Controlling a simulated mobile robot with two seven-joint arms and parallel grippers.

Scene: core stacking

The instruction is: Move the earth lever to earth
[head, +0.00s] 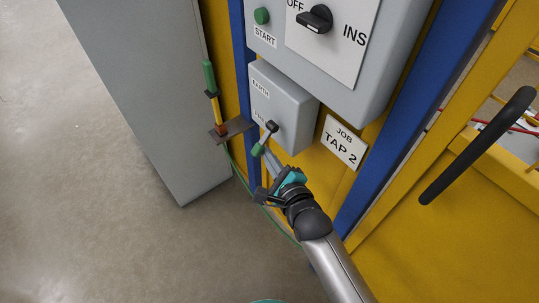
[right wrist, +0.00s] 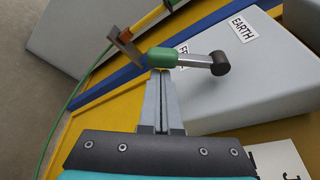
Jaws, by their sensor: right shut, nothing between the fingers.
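The earth lever (head: 257,150) is a short bar with a green grip and a dark pivot on the grey box (head: 291,105). It points down and left from its pivot, toward the lower end of the box. The EARTH label (head: 261,87) is at the top of the box, and a partly hidden FREE label (head: 260,117) is lower. My right gripper (head: 266,154) is shut and empty, its fingertips at the green grip. In the right wrist view the closed fingertips (right wrist: 161,74) lie right against or just under the green grip (right wrist: 161,58); contact is unclear. My left gripper is out of view.
Above is a larger grey box with a green START button (head: 261,16) and a black rotary switch (head: 315,18). A JOB TAP 2 plate (head: 344,143) is to the right. A green-and-yellow rod (head: 211,80) stands left in a bracket, with a green cable below. A black handle (head: 478,145) is far right.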

